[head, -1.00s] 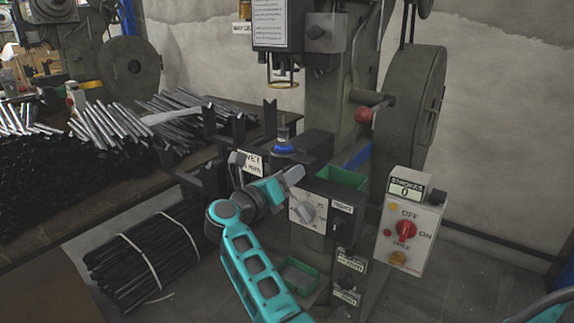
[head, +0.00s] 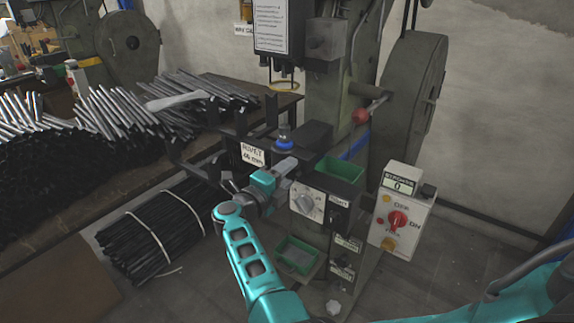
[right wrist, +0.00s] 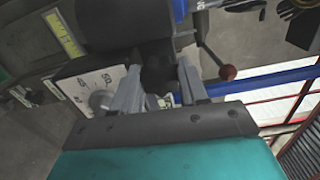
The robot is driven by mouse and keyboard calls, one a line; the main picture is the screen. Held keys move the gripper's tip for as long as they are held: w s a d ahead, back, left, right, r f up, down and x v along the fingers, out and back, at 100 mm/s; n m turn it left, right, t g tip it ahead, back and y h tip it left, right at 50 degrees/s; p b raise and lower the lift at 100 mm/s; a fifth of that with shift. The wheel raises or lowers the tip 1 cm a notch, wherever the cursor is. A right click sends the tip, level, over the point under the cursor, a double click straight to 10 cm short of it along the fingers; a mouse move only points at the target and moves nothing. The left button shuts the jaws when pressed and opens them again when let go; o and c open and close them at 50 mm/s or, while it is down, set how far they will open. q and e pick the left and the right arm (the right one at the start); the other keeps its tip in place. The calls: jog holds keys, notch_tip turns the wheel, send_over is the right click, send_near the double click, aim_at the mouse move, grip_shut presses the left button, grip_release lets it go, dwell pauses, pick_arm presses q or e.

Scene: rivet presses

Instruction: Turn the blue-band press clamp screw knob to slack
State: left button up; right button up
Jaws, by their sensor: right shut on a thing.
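The press has a blue band (head: 284,142) around the post on its front, beside a dark clamp block (head: 308,140). My right gripper (head: 286,167) is at the front of this block, just below the blue band. In the right wrist view my right gripper (right wrist: 160,88) has its two grey fingers on either side of a dark knob (right wrist: 157,70) and is shut on it. The head view hides the knob behind the fingers. The knob's turn angle cannot be read. The blue band also shows at the top of the wrist view (right wrist: 180,10). My left gripper is not in view.
A dial panel (head: 307,203) sits close below the gripper. A green bin (head: 341,170), a red-ball lever (head: 361,116) and a white switch box (head: 402,215) are to the right. Black forked supports (head: 212,170) stand left; a bundle of rods (head: 155,230) lies on the floor.

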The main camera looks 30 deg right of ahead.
pick_arm(q)
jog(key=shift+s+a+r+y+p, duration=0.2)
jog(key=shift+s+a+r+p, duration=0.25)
jog(key=shift+p, duration=0.65)
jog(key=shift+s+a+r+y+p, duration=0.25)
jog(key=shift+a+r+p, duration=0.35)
jog(key=shift+p, duration=0.45)
pick_arm(e)
jog(key=shift+f+n, duration=0.15)
jog(key=shift+n, duration=3.95)
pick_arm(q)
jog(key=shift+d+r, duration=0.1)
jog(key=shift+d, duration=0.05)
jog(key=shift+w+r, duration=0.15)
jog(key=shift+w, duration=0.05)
pick_arm(e)
jog(key=o, duration=1.1)
jog(key=shift+c, duration=0.2)
pick_arm(q)
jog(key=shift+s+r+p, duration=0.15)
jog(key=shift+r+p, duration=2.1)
jog(key=shift+p, duration=0.2)
pick_arm(e)
jog(key=v, duration=1.3)
